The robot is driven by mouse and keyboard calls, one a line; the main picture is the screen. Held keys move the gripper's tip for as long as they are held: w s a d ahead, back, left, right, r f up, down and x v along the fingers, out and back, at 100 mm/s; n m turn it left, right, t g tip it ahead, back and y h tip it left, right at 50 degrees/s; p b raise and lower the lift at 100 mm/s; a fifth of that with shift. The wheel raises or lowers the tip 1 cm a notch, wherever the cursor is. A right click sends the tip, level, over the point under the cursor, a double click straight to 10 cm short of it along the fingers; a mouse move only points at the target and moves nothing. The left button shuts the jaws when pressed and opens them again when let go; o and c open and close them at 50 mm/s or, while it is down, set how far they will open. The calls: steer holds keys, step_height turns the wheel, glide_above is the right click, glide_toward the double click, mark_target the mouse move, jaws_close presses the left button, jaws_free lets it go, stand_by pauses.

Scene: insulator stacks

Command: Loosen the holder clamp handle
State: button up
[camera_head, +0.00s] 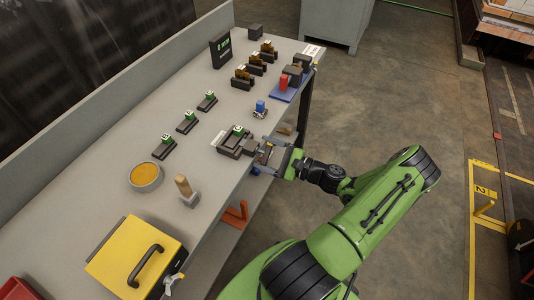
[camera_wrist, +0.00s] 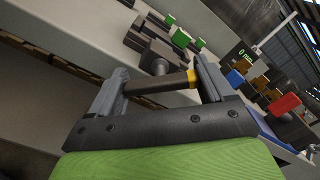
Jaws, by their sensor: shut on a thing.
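The holder (camera_head: 229,147) is a dark block near the table's right edge, with a small green-topped piece (camera_head: 238,130) on it. It also shows in the wrist view (camera_wrist: 146,42), beyond my fingers. The clamp handle (camera_wrist: 155,84) is a dark bar with a yellow band at its right end. It spans the gap between my two fingers, and a round grey knob stands just behind it. My gripper (camera_wrist: 160,76) is shut on this handle, one finger at each end. In the head view my gripper (camera_head: 268,156) is at the table edge beside the holder, and the handle is mostly hidden.
Several small green-topped dark pieces (camera_head: 187,123) stand in a row. A blue tray with a red block (camera_head: 283,82) is at the far right. Floor right of the table is open.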

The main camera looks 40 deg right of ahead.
steer(key=n+b, duration=0.1)
steer(key=n, duration=0.4)
steer(key=shift+f+n, duration=0.15)
steer(key=shift+n, duration=0.15)
steer(key=shift+n+b, duration=0.85)
steer(key=shift+n, duration=1.25)
steer(key=o, duration=0.9)
steer(key=shift+o, duration=0.2)
steer(key=shift+s, duration=0.15)
steer(key=p+v, duration=0.2)
steer(key=v, duration=1.3)
steer(key=shift+s, duration=0.3)
steer(key=shift+d, duration=0.1)
